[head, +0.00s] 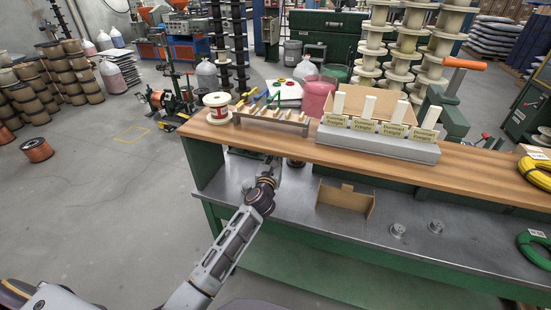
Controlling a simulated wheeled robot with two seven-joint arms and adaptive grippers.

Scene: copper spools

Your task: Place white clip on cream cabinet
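I cannot make out a white clip or a cream cabinet for certain in the head view. Several white upright blocks (367,106) with yellowish labels stand in a grey holder on the wooden shelf. My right gripper is out of view.
The wooden shelf (470,180) carries a white-and-red spool (217,105) and a tool rack (270,121). An open cardboard box (345,207) and small metal parts (398,230) lie on the grey lower top. Wire coils (537,247) are at right.

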